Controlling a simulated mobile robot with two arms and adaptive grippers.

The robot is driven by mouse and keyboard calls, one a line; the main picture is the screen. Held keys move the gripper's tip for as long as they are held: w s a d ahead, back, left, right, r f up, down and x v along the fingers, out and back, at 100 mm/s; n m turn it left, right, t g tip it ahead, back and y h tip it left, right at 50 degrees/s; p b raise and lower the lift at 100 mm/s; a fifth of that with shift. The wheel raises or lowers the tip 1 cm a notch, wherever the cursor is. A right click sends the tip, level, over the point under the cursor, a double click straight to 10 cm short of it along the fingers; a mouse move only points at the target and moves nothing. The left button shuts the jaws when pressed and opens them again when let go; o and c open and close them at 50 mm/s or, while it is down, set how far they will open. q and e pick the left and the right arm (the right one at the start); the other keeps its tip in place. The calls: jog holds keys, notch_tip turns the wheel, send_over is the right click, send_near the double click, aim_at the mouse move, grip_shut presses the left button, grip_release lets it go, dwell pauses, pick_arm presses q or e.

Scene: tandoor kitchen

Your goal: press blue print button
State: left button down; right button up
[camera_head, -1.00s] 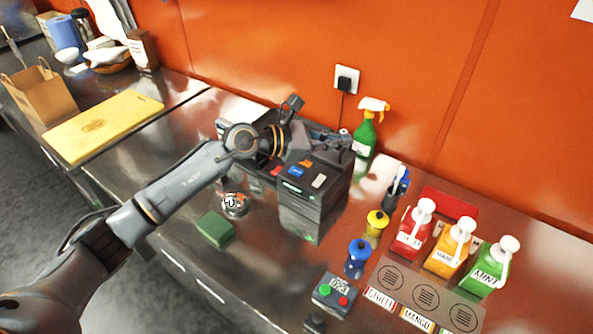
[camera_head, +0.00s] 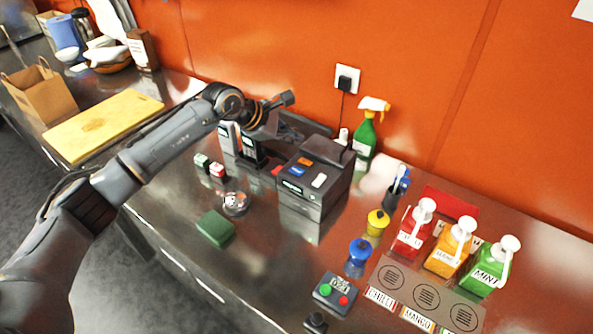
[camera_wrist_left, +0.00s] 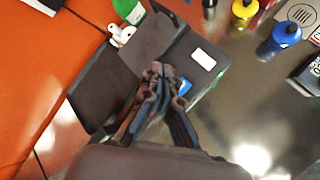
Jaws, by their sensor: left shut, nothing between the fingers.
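The blue button (camera_head: 297,171) is on the sloped top of a dark printer-like box (camera_head: 312,204) in the head view. My left gripper (camera_head: 294,134) is shut and empty, behind and left of the buttons. In the left wrist view its closed fingertips (camera_wrist_left: 160,70) show over the dark box, with the white button (camera_wrist_left: 203,59) right of them. My right gripper is not in view.
A green spray bottle (camera_head: 365,133) stands behind the box by the wall. Sauce pump bottles (camera_head: 413,232) stand at the right. A keypad (camera_head: 336,293) is near the front edge.

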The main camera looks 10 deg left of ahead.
pick_arm(q)
jog(key=b, duration=0.3)
send_over(294, 171)
notch_tip(294, 171, down, 7)
jog(key=shift+s+f, duration=0.1)
jog(key=shift+f+b, duration=0.55)
jog(key=shift+b, duration=0.05)
dwell(0.8)
jog(key=shift+f+b, duration=0.4)
jog(key=shift+b, duration=0.2)
